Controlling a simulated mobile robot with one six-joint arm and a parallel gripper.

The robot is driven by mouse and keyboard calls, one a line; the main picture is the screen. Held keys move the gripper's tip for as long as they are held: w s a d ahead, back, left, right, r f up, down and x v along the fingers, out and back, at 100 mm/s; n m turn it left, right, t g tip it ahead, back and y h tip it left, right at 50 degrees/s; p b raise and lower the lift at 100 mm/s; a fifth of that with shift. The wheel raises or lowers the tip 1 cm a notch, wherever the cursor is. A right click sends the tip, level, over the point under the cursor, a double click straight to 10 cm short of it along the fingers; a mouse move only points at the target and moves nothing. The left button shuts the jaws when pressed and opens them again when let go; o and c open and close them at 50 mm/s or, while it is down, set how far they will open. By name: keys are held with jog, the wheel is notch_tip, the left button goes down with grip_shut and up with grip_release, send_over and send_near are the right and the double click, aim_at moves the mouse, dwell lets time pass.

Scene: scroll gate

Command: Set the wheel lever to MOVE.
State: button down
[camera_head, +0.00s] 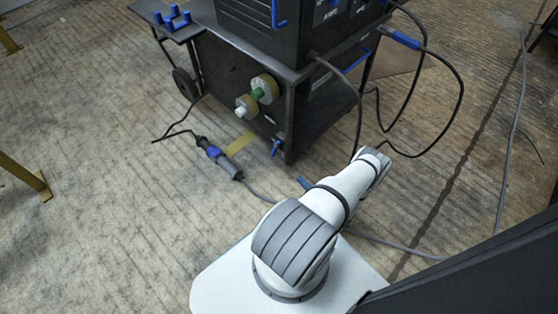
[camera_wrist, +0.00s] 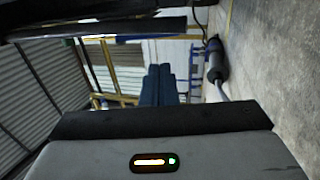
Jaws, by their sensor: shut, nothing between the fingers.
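The wheel lever is most likely the small blue lever (camera_head: 276,147) low on the near corner of the dark cart (camera_head: 232,82). It hangs just above the floor, beside a yellow floor mark. I cannot read any MOVE label. My gripper (camera_wrist: 159,70) shows in the wrist view as two dark blue fingers, shut together and empty. In the head view only a small blue tip (camera_head: 303,183) shows beside my white arm, probably a fingertip; the rest is hidden. It appears apart from the lever, lower and to the right. I cannot make out the lever in the wrist view.
A grey cable with a blue-banded connector (camera_head: 214,152) lies on the floor left of the lever; the connector also shows in the wrist view (camera_wrist: 215,62). Black cables (camera_head: 460,95) loop right of the cart. A yellow floor strip (camera_head: 241,143) lies near the lever. Floor at left is mostly clear.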

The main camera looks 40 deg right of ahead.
aim_at(275, 153)
jog(key=b+x, duration=0.2)
jog(key=x, duration=1.1)
jog(key=shift+w+b, duration=0.1)
jog(key=shift+b, duration=0.35)
